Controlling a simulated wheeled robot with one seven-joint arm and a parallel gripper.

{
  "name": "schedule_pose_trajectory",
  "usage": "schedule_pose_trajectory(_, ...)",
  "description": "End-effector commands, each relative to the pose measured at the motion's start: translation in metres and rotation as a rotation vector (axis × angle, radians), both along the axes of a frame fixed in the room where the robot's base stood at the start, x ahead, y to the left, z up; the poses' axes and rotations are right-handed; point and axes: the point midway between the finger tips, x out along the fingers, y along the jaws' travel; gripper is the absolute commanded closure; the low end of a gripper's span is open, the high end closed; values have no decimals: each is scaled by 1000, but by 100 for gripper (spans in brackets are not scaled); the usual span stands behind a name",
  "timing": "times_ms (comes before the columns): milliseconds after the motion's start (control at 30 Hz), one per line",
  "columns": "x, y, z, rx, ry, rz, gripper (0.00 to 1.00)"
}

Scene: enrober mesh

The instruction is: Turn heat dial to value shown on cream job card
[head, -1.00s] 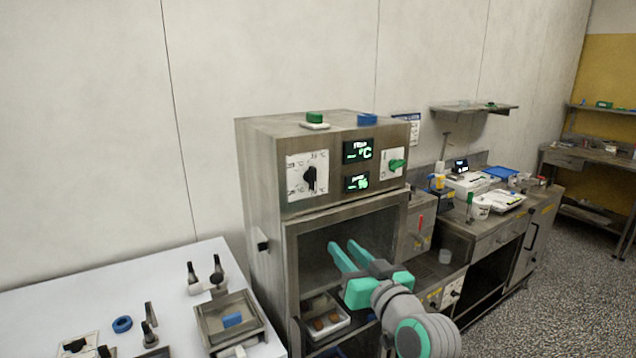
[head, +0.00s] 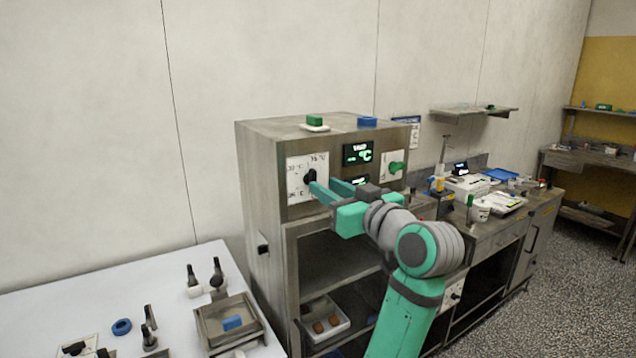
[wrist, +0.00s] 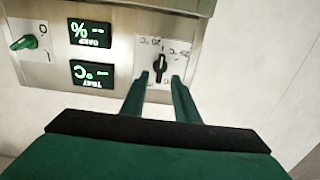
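The heat dial is a black knob (head: 309,177) on a white plate marked in °C (head: 293,186), at the left of the steel cabinet's front. It also shows in the wrist view (wrist: 160,64), between and just beyond my fingertips. My gripper (head: 328,188) is open, its two green fingers apart and pointing at the knob; in the wrist view (wrist: 162,80) I cannot tell whether they touch it. I cannot make out a cream job card.
A green knob (head: 397,168) is on the cabinet's right side. A green block (head: 314,120) and a blue block (head: 367,121) rest on the cabinet top. Below, the open chamber holds a tray (head: 341,319). A white table (head: 60,300) with parts stands left.

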Motion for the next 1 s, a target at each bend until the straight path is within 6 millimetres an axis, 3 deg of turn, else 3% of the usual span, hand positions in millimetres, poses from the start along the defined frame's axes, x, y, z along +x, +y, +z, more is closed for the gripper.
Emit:
schedule_pose_trajectory(300, 35, 21, 0, 1, 0, 1, 72)
schedule_pose_trajectory(700, 40, 24, 0, 1, -2, -1, 72)
schedule_pose_trajectory(833, 40, 24, 0, 1, -1, -1, 100)
schedule_pose_trajectory(1000, 40, 24, 0, 3, 1, -1, 100)
